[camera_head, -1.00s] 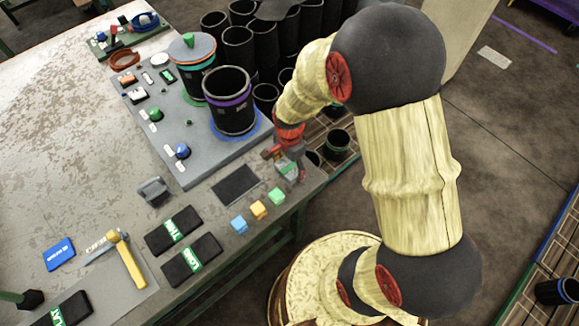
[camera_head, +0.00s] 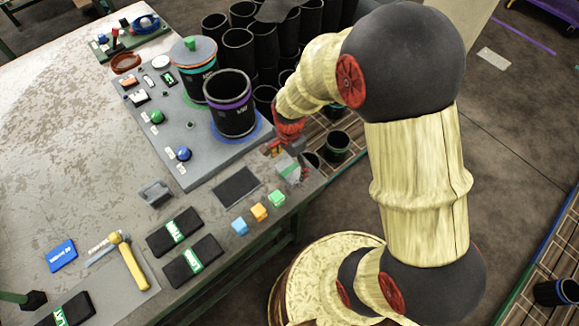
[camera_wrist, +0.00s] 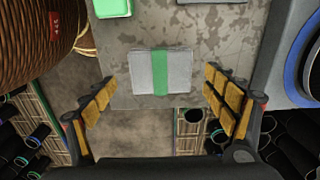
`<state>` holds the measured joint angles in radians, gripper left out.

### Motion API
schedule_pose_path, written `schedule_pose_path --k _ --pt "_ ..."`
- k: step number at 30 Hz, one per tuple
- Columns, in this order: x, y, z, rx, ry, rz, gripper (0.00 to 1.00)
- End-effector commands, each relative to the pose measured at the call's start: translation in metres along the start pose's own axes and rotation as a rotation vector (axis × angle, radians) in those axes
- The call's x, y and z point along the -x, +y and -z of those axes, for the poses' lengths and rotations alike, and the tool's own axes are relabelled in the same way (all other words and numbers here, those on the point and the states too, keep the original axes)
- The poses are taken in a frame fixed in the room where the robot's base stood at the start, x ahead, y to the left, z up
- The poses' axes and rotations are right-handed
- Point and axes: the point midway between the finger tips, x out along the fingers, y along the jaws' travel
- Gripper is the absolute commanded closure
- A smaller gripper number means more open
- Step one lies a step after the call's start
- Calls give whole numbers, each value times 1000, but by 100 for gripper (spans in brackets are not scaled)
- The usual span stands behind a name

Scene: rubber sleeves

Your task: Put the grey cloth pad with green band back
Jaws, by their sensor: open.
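The grey cloth pad with a green band (camera_wrist: 143,72) lies flat on the table near its edge, in the upper middle of the wrist view. The green band crosses its middle. In the head view the pad (camera_head: 289,168) is at the table's right corner, partly covered by my gripper (camera_head: 280,152). In the wrist view my gripper (camera_wrist: 160,100) is open, its yellow-padded fingers wide apart on either side of the pad's near edge. Nothing is between the fingertips, and neither finger appears to touch the pad.
Green, yellow and blue blocks (camera_head: 259,211) and a dark flat rectangle (camera_head: 236,186) lie left of the pad. A grey board (camera_head: 190,150) carries two dark sleeves (camera_head: 231,105). Black banded pads (camera_head: 192,261) and a hammer (camera_head: 131,265) lie further left. More sleeves stand behind the table.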

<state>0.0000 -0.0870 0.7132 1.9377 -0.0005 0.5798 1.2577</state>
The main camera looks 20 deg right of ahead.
Motion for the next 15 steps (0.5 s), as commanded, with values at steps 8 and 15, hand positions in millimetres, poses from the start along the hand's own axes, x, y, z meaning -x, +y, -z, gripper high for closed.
schedule_pose_path --k 8,15 --pt "60 -1 0 0 1 3 14" --pt "83 0 0 2 1 2 14"
